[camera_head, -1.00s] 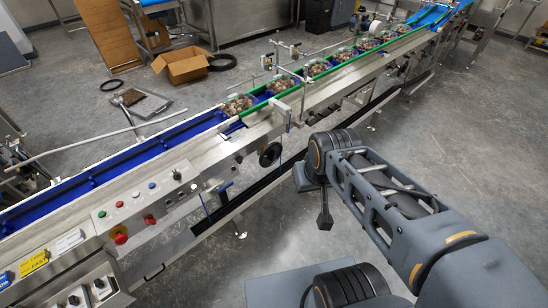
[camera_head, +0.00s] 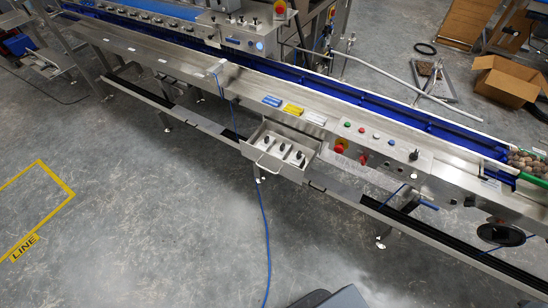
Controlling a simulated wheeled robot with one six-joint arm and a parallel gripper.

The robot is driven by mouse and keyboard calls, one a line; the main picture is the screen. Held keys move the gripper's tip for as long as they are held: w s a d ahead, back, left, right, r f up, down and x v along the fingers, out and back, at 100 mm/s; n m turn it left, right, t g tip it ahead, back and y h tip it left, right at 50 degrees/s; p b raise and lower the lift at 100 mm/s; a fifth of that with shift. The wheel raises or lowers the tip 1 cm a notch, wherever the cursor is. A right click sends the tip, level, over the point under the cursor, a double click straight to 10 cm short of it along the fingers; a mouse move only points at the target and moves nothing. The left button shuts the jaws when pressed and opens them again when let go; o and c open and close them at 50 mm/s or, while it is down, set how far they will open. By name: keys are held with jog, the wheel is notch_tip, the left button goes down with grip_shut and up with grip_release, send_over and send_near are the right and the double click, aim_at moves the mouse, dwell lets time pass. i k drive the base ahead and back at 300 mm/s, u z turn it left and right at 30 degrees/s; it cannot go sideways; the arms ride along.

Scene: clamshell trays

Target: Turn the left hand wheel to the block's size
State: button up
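A black round hand wheel (camera_head: 501,234) is on the front side of the conveyor at the far right; I cannot tell from this view whether it is the left one of several. A blue piece (camera_head: 271,101), a yellow piece (camera_head: 293,109) and a white piece (camera_head: 315,118) lie in a row on the steel ledge. They carry small print that I cannot read, and I cannot tell whether one is the block. My gripper is not in view; only a dark part of my arm shows at the bottom edge.
A steel box with black knobs (camera_head: 283,152) juts out from the conveyor front. A button panel (camera_head: 378,144) with a red emergency stop is right of it. A blue cable (camera_head: 264,230) hangs to the floor. The grey floor in front is mostly clear, with yellow marking at left.

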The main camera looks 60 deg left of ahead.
aim_at(500, 235)
jog(key=k, duration=1)
jog(key=u, duration=1.1)
jog(key=i, duration=1)
jog(key=u, duration=0.9)
jog(key=i, duration=0.35)
jog(key=z, duration=2.25)
jog(key=i, duration=1)
jog(key=z, duration=0.15)
